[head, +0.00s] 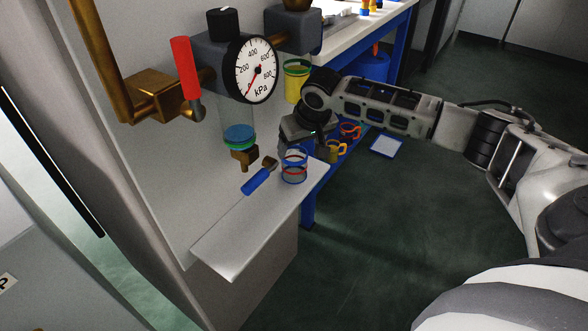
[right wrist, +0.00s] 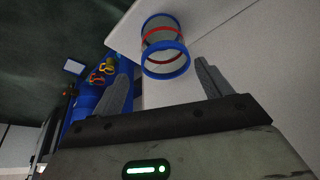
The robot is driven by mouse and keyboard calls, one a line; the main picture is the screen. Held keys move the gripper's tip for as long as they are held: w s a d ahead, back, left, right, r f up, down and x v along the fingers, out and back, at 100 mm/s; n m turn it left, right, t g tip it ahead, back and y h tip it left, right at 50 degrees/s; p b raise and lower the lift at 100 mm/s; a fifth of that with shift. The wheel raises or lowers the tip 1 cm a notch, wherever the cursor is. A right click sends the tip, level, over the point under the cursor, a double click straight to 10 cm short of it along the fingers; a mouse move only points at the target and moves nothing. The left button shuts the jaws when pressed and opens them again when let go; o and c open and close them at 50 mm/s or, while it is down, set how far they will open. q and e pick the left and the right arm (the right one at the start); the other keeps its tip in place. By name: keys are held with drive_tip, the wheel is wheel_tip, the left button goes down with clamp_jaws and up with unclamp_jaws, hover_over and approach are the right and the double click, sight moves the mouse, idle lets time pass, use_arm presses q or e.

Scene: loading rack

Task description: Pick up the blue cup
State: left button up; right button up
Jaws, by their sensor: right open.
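The blue cup (head: 293,165) is clear with blue bands at its rim and base and a red band. It stands on the light shelf near its right edge. In the right wrist view the cup (right wrist: 165,45) shows beyond and between my right gripper's two fingers, with a gap on each side. My right gripper (head: 303,138) is open and empty, just behind and above the cup in the head view. Its fingers (right wrist: 163,75) show clearly in the right wrist view. Whether they touch the cup cannot be told. My left gripper is out of view.
A blue-handled tool (head: 256,181) lies on the shelf left of the cup. A pressure gauge (head: 254,70) and a brass valve (head: 246,157) jut from the wall. Yellow (head: 333,150) and red (head: 350,130) mugs sit lower on the blue rack. The shelf's front is clear.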

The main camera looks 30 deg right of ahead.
sight(294, 158)
drive_tip(key=shift+a+b+x, duration=0.2)
drive_tip(key=shift+b+x, duration=0.1)
drive_tip(key=shift+x, duration=1.25)
drive_tip(key=shift+a+b+x, duration=0.2)
drive_tip(key=shift+b+x, duration=0.1)
drive_tip(key=shift+x, duration=1.25)
drive_tip(key=shift+c, duration=0.3)
drive_tip(key=c, duration=1)
